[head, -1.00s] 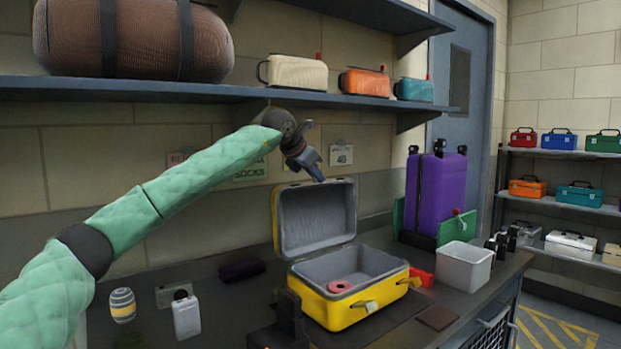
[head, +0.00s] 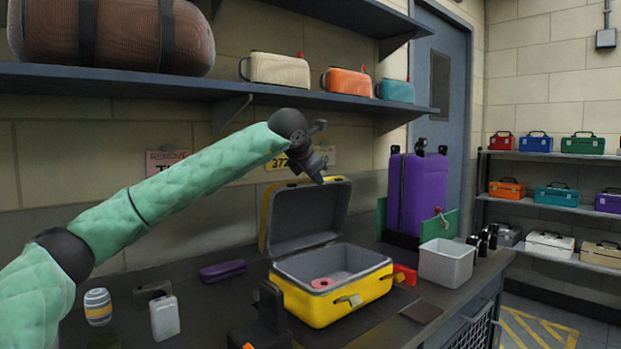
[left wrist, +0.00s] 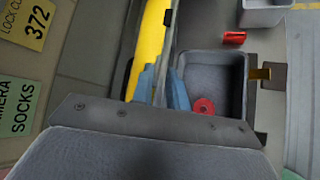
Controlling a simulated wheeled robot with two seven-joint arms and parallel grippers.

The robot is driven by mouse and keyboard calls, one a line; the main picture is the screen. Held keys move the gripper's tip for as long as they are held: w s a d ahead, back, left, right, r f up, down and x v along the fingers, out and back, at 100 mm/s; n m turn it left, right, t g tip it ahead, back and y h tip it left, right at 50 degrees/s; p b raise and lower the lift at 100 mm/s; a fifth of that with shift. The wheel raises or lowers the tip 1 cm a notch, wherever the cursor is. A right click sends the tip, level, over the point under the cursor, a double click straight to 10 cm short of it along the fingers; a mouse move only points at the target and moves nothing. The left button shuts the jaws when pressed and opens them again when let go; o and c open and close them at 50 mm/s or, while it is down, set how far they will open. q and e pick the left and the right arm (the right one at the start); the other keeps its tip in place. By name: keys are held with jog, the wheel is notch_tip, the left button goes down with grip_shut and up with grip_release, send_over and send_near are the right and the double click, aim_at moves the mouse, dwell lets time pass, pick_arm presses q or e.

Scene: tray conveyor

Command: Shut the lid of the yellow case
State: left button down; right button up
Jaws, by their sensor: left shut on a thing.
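The yellow case (head: 330,304) stands open on the bench, its grey inside facing up. A red ring (head: 323,283) lies in it. The lid (head: 304,219) stands steeply raised at the case's back left. My left gripper (head: 320,181) is at the lid's top edge. In the left wrist view my left gripper (left wrist: 164,92) has its blue fingers on either side of the lid's rim, shut on it. The lid's yellow shell (left wrist: 149,42) and the case's grey inside (left wrist: 215,75) also show there.
A white bin (head: 448,263) and a purple case (head: 417,194) stand right of the yellow case. A dark purple item (head: 222,270), a pale bottle (head: 165,317) and a striped jar (head: 98,306) are at left. A shelf (head: 200,85) hangs above my arm.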

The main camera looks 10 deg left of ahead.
pick_arm(q)
jog(key=shift+s+d+f+b, duration=0.2)
jog(key=shift+s+d+b, duration=0.15)
jog(key=shift+d, duration=0.2)
jog(key=shift+s+d+f+b, duration=0.15)
jog(key=shift+s+d+b, duration=0.05)
jog(key=shift+s+d, duration=0.3)
jog(key=c, duration=1.5)
grip_release()
jog(key=shift+c, duration=0.2)
